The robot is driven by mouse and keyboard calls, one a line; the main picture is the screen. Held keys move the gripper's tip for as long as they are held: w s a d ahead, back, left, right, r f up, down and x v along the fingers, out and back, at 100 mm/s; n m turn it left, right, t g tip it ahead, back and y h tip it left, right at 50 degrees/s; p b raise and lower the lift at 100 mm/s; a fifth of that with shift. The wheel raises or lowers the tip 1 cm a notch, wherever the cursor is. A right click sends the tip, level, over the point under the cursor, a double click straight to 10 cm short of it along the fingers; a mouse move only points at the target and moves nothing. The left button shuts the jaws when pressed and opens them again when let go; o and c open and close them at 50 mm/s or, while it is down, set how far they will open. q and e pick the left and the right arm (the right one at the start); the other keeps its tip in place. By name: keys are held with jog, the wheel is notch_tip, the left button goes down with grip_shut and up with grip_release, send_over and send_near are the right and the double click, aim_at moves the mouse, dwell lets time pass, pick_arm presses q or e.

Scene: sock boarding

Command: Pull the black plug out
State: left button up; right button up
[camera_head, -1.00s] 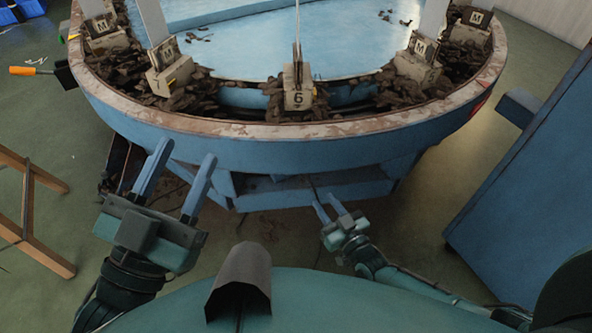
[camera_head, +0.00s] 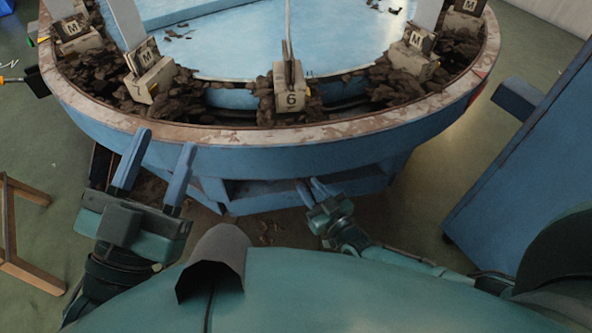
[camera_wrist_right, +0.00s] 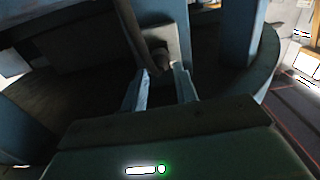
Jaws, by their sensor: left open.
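A dark plug (camera_wrist_right: 161,61) sits at a pale grey socket plate (camera_wrist_right: 172,33) in the right wrist view; its far end is hard to make out in the dark. My right gripper (camera_wrist_right: 166,80) points at it, its two fingers apart and the plug showing just beyond the gap between the tips. I see no contact. In the head view my right gripper (camera_head: 312,188) is low at the front base of the blue table, and the plug cannot be made out there. My left gripper (camera_head: 160,142) is open and empty, in front of the table's left side.
A dark cable or strip (camera_wrist_right: 128,25) runs down beside the socket plate. A blue cabinet (camera_head: 525,150) stands right; a wooden frame (camera_head: 25,265) lies left.

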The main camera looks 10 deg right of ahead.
aim_at(302, 179)
jog(key=shift+b+x, duration=0.6)
jog(key=shift+x, duration=0.75)
jog(key=shift+f+b+x, duration=0.25)
jog(key=shift+b+x, duration=0.75)
jog(key=shift+x, duration=0.3)
